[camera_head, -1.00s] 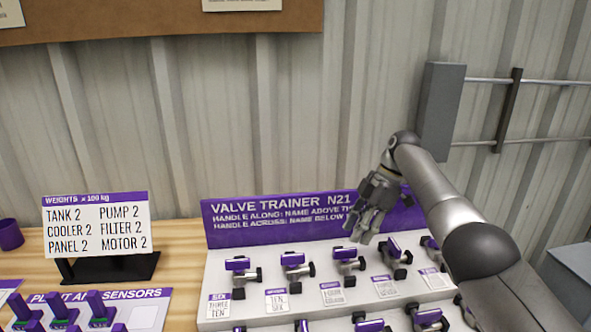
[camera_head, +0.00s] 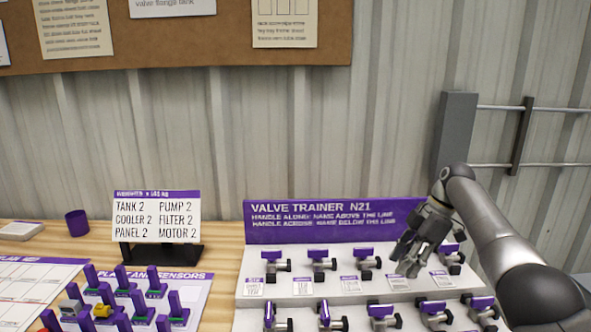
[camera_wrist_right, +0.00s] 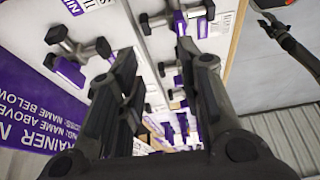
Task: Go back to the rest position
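My right arm comes in from the right in the head view. Its gripper (camera_head: 408,262) hangs over the right part of the valve trainer (camera_head: 250,262), in front of the upper row of valves. In the right wrist view the two fingers of my right gripper (camera_wrist_right: 163,75) stand apart with nothing held between them. Valves with purple handles (camera_wrist_right: 75,55) show beyond and beside the fingers; I cannot tell how far off they are. One upper valve is partly hidden behind the gripper in the head view.
A weights sign (camera_head: 157,217) on a black stand and a purple cup (camera_head: 77,223) are left of the trainer. A sensor board (camera_head: 205,290) with purple holders lies in front. A grey wall box (camera_head: 455,130) with rails is behind my right arm.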

